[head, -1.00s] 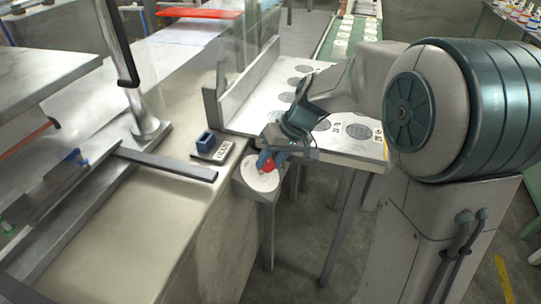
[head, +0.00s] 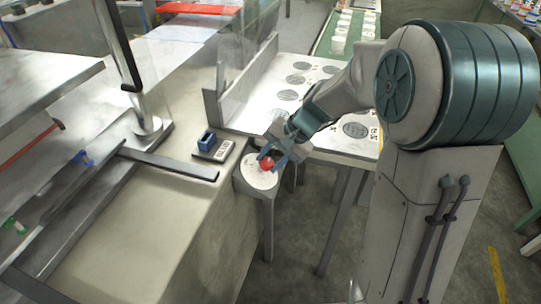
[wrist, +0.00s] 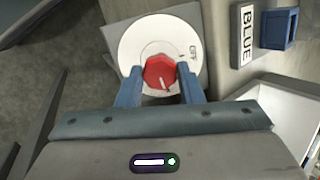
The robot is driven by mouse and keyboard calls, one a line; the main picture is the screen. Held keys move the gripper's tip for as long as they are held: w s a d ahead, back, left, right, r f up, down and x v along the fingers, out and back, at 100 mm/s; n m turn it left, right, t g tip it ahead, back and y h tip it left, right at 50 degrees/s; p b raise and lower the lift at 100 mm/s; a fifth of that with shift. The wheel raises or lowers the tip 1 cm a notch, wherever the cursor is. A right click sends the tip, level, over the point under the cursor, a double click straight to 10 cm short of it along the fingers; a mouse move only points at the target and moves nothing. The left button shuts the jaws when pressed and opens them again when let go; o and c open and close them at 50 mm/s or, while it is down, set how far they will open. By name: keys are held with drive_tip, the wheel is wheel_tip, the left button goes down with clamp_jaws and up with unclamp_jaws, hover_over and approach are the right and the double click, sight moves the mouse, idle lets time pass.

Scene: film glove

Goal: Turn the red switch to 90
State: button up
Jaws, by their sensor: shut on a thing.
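The red switch (head: 266,163) is a red knob on a round white dial (head: 254,178) at the edge of the bench. In the wrist view the red switch (wrist: 159,73) sits near the middle of the white dial (wrist: 133,45), with a dark pointer mark aimed toward its lower right. My gripper (head: 270,161) is shut on the red switch, and its two blue fingers (wrist: 159,84) lie on either side of it.
A blue box on a plate (head: 213,147) stands beside the dial; its label reads BLUE in the wrist view (wrist: 244,35). A white table with dark round patches (head: 290,95) lies behind my gripper. A metal post (head: 135,90) and bar (head: 168,164) stand on the left.

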drive_tip(key=shift+m, duration=0.5)
drive_tip(key=o, duration=1)
drive_tip(key=shift+c, duration=0.2)
drive_tip(key=shift+d+r, duration=0.1)
drive_tip(key=w+p+v, duration=0.1)
drive_tip(key=v, duration=1.2)
drive_tip(key=shift+s+d+r+p, duration=0.15)
drive_tip(key=shift+s+r+p, duration=0.15)
drive_tip(key=shift+s, duration=0.2)
drive_tip(key=shift+s, duration=0.1)
drive_tip(key=s+d+r+n+h+p, duration=0.1)
drive_tip(key=s+n+h+p, duration=0.1)
drive_tip(key=s, duration=0.3)
drive_tip(key=s+d+r+n+t+h+p, duration=0.1)
drive_tip(key=s+d+n+h+p, duration=0.1)
drive_tip(key=s, duration=0.4)
drive_tip(key=s+d+r+n+t+h+p, duration=0.1)
drive_tip(key=s+d+n+h+p, duration=0.1)
drive_tip(key=s+p, duration=0.2)
drive_tip(key=shift+s+r, duration=0.35)
drive_tip(key=shift+s, duration=0.75)
